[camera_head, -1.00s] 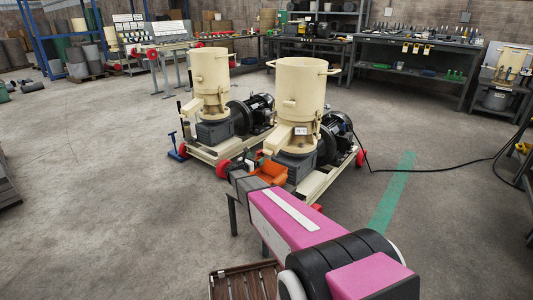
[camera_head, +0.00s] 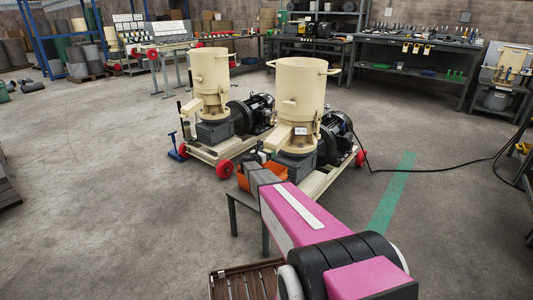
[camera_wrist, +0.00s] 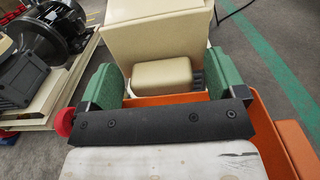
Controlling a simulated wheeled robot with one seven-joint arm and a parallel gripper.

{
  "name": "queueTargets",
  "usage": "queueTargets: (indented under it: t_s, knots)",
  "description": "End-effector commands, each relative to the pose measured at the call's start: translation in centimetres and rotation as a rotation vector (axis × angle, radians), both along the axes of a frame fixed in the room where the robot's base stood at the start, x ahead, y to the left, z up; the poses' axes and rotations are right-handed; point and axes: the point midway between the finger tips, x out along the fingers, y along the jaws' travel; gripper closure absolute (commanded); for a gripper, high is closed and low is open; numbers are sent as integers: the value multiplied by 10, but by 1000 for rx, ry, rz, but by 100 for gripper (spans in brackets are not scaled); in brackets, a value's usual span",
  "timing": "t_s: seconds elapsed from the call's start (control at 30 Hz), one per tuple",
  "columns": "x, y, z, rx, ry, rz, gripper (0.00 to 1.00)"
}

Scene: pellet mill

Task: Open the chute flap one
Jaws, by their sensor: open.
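The nearer cream pellet mill (camera_head: 300,90) has a sloping cream chute (camera_head: 279,136) on its front left. In the wrist view a large cream box-like part (camera_wrist: 150,35), apparently the chute, fills the top centre. A smaller rounded cream block (camera_wrist: 162,76) sits below it, between my gripper's green fingers. My gripper (camera_wrist: 163,72) is open, with one finger on each side of that block and visible gaps. Whether the block belongs to the flap is unclear. In the head view my gripper (camera_head: 257,157) is beside the chute's lower end, partly hidden by my arm.
An orange bin (camera_head: 273,171) is under the chute, also showing in the wrist view (camera_wrist: 293,148). A small dark table (camera_head: 238,199) stands below it. A second mill (camera_head: 210,82) and red wheels (camera_head: 224,169) are to the left. Open floor surrounds the machines.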

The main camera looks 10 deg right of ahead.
Motion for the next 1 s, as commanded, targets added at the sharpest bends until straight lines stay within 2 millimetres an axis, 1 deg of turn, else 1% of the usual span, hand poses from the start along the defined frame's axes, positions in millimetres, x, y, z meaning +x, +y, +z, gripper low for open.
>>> queueTargets:
  t_s: [0.07,0.1,0.17,0.2,0.27,0.3,0.47,0.67,1.0]
  knots:
    - [0,0,0,0,0,0,11]
    - [0,0,0,0,0,0,24]
    - [0,0,0,0,0,0,43]
    - [0,0,0,0,0,0,56]
    - [0,0,0,0,0,0,76]
    - [0,0,0,0,0,0,79]
    - [-1,1,0,8,5,-1,79]
    - [-3,3,3,56,40,-1,79]
    - [-9,11,15,259,198,0,79]
